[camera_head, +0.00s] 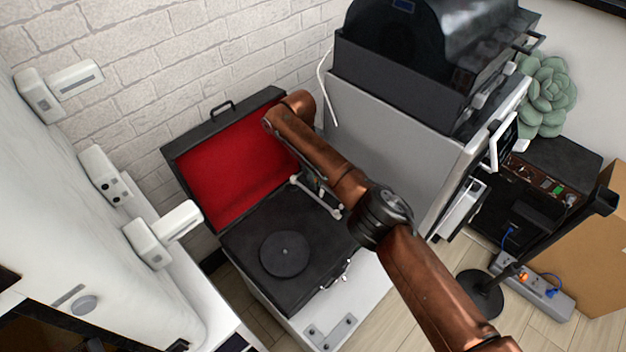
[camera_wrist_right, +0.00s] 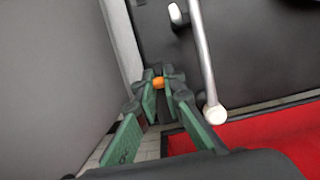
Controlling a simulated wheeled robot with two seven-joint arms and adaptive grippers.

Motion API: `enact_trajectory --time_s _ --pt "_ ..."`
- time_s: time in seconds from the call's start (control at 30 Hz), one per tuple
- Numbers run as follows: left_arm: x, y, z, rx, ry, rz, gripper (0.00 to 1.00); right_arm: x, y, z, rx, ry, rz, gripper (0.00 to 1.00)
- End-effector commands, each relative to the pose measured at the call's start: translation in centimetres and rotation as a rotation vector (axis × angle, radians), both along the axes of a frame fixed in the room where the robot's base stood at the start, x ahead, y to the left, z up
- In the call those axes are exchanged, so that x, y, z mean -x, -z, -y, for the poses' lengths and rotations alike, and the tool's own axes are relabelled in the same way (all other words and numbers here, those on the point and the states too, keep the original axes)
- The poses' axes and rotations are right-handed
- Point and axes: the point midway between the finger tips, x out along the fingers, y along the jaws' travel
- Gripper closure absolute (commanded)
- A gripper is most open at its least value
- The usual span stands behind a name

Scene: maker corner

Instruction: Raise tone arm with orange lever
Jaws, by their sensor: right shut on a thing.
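The record player (camera_head: 244,240) is an open black case with a red-lined lid (camera_head: 235,165) and a round black platter (camera_head: 285,254). Its silver tone arm (camera_head: 320,200) lies along the right side of the deck; it also shows in the right wrist view (camera_wrist_right: 204,58). The small orange lever (camera_wrist_right: 158,83) is between the green fingertips of my right gripper (camera_wrist_right: 160,86), beside the tone arm. My right gripper is shut on the lever. In the head view the lever is hidden by my right arm. My left gripper is not in view.
A grey machine with a black top (camera_head: 400,110) stands close on the right of the record player. A white brick wall (camera_head: 210,60) is behind. A power strip (camera_head: 540,290) and a black stand base (camera_head: 480,293) are at lower right.

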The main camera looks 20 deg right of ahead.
Motion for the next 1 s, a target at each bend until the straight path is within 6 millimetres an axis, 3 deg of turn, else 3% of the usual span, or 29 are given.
enact_trajectory --time_s 0.4,0.43,0.67,1.0 --pt "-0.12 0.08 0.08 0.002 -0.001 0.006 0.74 -0.07 0.03 -0.16 -0.002 -0.002 0.0 1.0" --pt "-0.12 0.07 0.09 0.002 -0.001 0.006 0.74 -0.07 0.03 -0.16 -0.002 -0.002 0.001 0.89" --pt "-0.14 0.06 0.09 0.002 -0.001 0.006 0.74 -0.04 0.01 -0.09 0.0 -0.001 0.0 0.73" --pt "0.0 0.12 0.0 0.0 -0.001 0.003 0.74 -0.05 -0.31 -0.04 0.0 0.0 0.0 0.72"
